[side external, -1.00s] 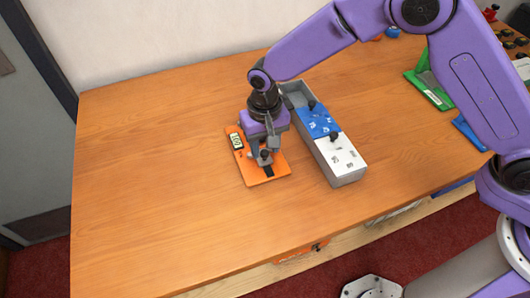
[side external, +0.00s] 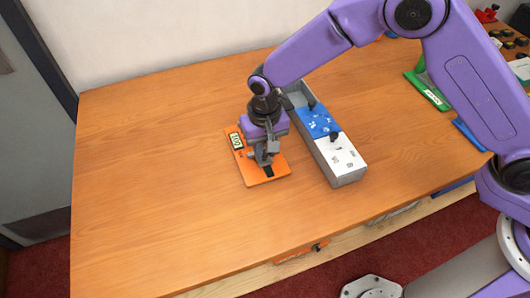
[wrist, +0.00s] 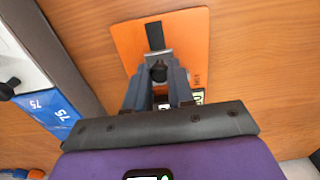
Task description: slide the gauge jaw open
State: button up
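The gauge (side external: 247,163) is a flat orange plate with a small display at its far left end, lying on the bench. It also shows in the wrist view (wrist: 190,35), with a dark strip along its middle. The grey jaw (wrist: 160,54) sits on that strip and carries a dark knob (wrist: 158,72). My gripper (side external: 264,157) points down over the gauge. In the wrist view my gripper (wrist: 160,76) has one finger on each side of the knob. Whether the fingers press on it is not clear. The fingers partly hide the display.
A long grey tray (side external: 347,181) with blue and white covers and dark knobs stands close to the right of the gauge. A green item (side external: 428,88) lies farther right. The bench (side external: 140,165) is clear to the left and in front.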

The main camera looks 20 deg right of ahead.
aim_at(266, 158)
jog(key=shift+s, duration=0.6)
dwell(0.3)
jog(key=o, duration=0.5)
jog(key=shift+r, duration=5)
